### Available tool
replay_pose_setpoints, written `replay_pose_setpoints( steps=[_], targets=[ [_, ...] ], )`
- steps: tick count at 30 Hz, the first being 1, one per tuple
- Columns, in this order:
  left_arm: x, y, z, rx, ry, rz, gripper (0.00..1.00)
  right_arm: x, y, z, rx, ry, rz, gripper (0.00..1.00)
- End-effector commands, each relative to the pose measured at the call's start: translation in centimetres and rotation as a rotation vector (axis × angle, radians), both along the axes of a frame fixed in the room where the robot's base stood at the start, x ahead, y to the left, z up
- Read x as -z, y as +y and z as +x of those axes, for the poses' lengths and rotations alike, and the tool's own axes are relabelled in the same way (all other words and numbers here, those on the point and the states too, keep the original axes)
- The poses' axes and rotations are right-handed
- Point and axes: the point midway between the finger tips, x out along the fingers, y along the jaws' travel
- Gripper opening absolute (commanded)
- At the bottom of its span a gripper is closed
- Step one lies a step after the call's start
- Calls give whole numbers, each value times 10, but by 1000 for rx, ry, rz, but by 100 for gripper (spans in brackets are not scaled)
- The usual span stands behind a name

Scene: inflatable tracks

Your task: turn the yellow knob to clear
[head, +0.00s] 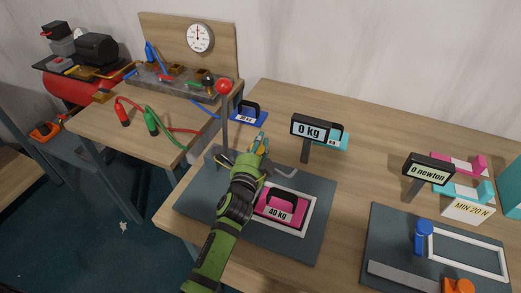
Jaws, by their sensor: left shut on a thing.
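My left gripper (259,148) reaches up from the bottom of the head view, over the dark scale mat (318,212). It is shut on a small yellow thing (263,138) at its fingertips, which looks like the yellow knob. The fingers cover most of it, so its setting cannot be read. The display (310,129) to the right of the gripper reads 0 kg. My right gripper is not in view.
A pink 40 kg weight (279,211) sits in a white frame beside my forearm. A post with a red ball (224,87) stands left of the gripper. A blue weight (247,118) lies behind. A force display (429,169) stands right.

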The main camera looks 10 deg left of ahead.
Motion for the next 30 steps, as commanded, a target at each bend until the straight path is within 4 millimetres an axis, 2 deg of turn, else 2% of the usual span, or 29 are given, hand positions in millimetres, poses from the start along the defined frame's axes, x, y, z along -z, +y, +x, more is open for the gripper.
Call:
replay_pose_setpoints(
  steps=[11, 12, 13, 24, 27, 30],
  targets=[
    [0, 0, -1, -21, 3, 2, 0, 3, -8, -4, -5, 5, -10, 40],
    [0, 0, -1, -20, 3, 2, 22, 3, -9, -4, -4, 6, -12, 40],
    [0, 0, -1, -20, 3, 2, 33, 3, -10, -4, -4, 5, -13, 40],
    [1, 0, -3, -20, 3, 2, 33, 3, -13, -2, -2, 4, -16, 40],
    [1, 0, -11, -20, 3, 2, 33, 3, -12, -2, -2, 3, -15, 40],
    [2, 0, -28, -19, 5, 2, 33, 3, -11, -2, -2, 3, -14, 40]
  ],
)
